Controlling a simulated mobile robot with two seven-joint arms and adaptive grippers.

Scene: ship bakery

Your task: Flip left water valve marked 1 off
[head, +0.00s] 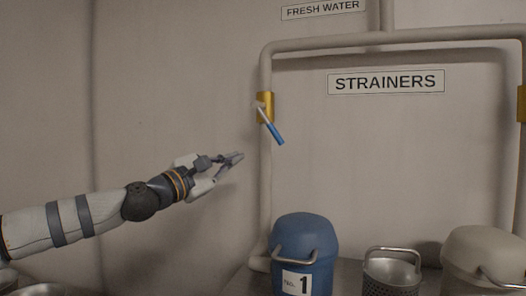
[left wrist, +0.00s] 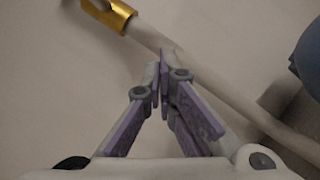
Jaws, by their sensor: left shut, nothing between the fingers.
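The left water valve has a brass body (head: 265,107) on the left vertical pipe, and its blue-ended lever (head: 273,132) slants down to the right, away from the pipe line. The brass body also shows at the top of the left wrist view (left wrist: 106,12). Below it, a blue canister (head: 305,240) bears a label with the number 1 (head: 297,283). My left gripper (head: 239,156) is shut and empty, just left of the pipe and below the valve. It appears apart from the lever. In the left wrist view its fingertips (left wrist: 164,60) meet in front of the pipe. My right gripper is not in view.
The pipe (head: 400,39) runs across the top to a second brass valve (head: 521,104) at the right edge. A steel strainer (head: 392,272) and a pale canister (head: 482,255) stand right of the blue one. The wall left of the pipe is clear.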

